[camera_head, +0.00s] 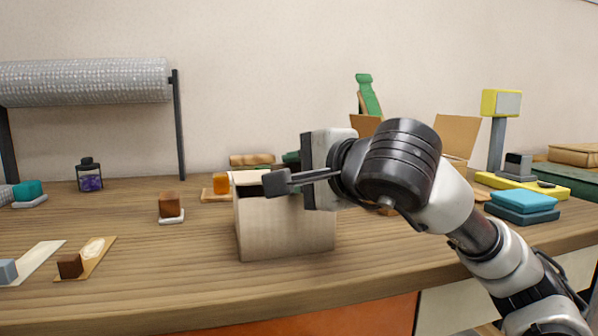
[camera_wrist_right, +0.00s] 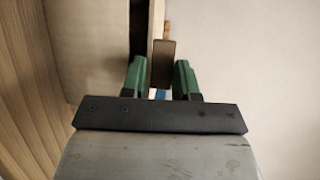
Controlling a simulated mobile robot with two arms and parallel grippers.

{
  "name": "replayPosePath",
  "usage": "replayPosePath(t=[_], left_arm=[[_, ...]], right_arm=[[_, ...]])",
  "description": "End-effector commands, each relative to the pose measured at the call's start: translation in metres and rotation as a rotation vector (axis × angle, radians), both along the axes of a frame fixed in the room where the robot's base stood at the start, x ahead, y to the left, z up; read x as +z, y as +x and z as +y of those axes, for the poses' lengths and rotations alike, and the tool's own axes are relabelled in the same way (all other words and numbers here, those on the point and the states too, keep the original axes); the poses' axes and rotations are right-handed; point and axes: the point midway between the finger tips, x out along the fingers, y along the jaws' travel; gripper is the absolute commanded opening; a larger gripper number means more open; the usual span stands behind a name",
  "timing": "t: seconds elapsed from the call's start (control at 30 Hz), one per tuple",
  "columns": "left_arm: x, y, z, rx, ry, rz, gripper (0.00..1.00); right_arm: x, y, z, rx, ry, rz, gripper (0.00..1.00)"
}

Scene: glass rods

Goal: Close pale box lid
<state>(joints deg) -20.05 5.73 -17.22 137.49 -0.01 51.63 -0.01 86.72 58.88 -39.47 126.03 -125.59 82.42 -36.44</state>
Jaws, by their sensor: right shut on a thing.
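The pale box (camera_head: 285,228) stands on the wooden table near the middle, in front of my right arm. Its top is partly covered by my right gripper (camera_head: 277,182), which reaches in from the right at the height of the box's upper edge. In the right wrist view, the gripper's green fingers (camera_wrist_right: 160,78) are on either side of a narrow brown piece at the end of a pale, edge-on panel, which looks like the lid (camera_wrist_right: 157,18). The box wall (camera_wrist_right: 88,45) fills the left of that view. The lid's angle is hard to tell. My left gripper is not in view.
A brown block on a white base (camera_head: 171,207) and an orange block (camera_head: 221,183) stand left of the box. A dark bottle (camera_head: 89,175) and a roll on a stand (camera_head: 85,82) are further left. Teal stacked pads (camera_head: 522,201) lie right.

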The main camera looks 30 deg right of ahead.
Motion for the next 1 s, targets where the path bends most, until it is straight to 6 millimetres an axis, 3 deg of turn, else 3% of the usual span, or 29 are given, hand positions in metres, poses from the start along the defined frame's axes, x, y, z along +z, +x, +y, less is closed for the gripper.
replayPosePath(t=[0.3,0.33,0.43,0.8,1.0], left_arm=[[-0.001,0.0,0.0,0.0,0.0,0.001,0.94],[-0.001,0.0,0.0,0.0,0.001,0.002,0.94],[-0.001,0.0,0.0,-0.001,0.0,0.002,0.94],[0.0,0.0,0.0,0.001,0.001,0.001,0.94],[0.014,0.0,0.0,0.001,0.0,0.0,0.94]], right_arm=[[-0.004,0.001,0.001,0.0,0.003,0.014,0.0],[-0.004,0.001,0.001,0.001,0.004,0.013,0.32],[-0.003,0.001,0.001,0.0,0.003,0.011,0.48],[-0.002,0.001,0.0,0.001,0.0,0.008,0.49],[0.009,0.002,0.0,-0.002,0.0,0.007,0.49]])
